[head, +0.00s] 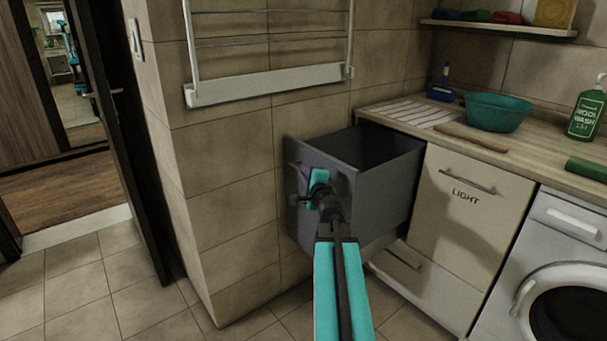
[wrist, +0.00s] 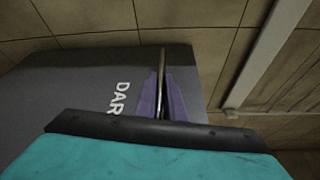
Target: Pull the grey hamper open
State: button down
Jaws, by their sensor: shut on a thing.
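The grey hamper (head: 385,195) is a dark, open-topped box drawn well out from under the counter in the head view, and its hollow inside shows. In the wrist view its front (wrist: 70,85) carries white letters that read "DAR", with the rest covered. My gripper (head: 303,183) is at the upper part of the hamper's front. In the wrist view its purple fingers are shut on the metal bar handle (wrist: 161,62), one on each side. My arm hides part of the front in the head view.
A cream hamper front marked "LIGHT" (head: 468,205) and a washing machine (head: 555,270) stand to the right. A tiled wall (head: 235,190) and a white drying rack (head: 265,85) are close on the left. The counter holds a teal basin (head: 496,112) and a green bottle (head: 586,112).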

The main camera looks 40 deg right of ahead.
jog(key=shift+d, duration=0.1)
jog(key=c, duration=1.8)
grip_release()
jog(key=shift+c, duration=0.2)
jog(key=shift+s, duration=0.1)
